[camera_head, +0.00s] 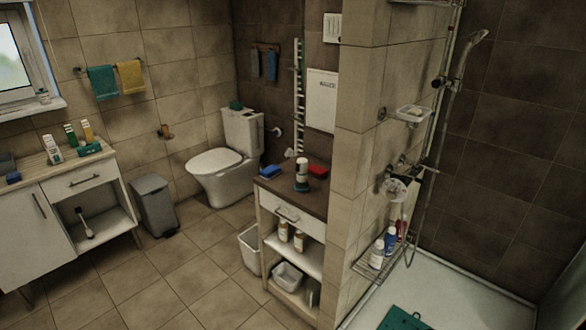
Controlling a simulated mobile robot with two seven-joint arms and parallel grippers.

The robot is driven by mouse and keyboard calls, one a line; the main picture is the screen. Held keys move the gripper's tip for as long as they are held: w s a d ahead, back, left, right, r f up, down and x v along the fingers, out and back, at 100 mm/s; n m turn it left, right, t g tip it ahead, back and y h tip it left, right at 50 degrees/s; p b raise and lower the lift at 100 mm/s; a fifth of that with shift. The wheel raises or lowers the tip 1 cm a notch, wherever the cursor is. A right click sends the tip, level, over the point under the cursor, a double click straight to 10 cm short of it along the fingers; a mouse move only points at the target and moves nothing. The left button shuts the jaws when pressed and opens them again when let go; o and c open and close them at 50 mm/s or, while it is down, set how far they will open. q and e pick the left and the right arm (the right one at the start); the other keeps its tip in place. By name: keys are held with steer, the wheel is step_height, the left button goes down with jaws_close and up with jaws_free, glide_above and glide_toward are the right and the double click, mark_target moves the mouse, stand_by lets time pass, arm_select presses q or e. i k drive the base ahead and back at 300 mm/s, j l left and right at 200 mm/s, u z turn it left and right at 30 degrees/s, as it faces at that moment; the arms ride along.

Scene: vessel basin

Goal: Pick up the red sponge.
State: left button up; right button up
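The red sponge (318,171) lies on the dark top of a small cabinet (290,195) in the middle of the view, near the wall end. A bottle with a dark label (302,174) stands just left of it. A blue sponge (270,171) lies further left on the same top. Neither of my grippers shows in the head view, so their state is hidden.
A tiled wall (357,170) stands directly right of the cabinet, with the shower beyond it. A white bin (250,249) stands at the cabinet's left side. A toilet (223,162) is behind. The tiled floor (170,275) in front is clear.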

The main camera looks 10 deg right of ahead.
mark_target(314, 170)
steer(key=i+j+u, duration=0.35)
steer(key=i+u, duration=0.7)
steer(key=i+z, duration=0.7)
steer(key=i, duration=0.15)
steer(key=i+j+z, duration=0.2)
steer(key=i+z, duration=0.2)
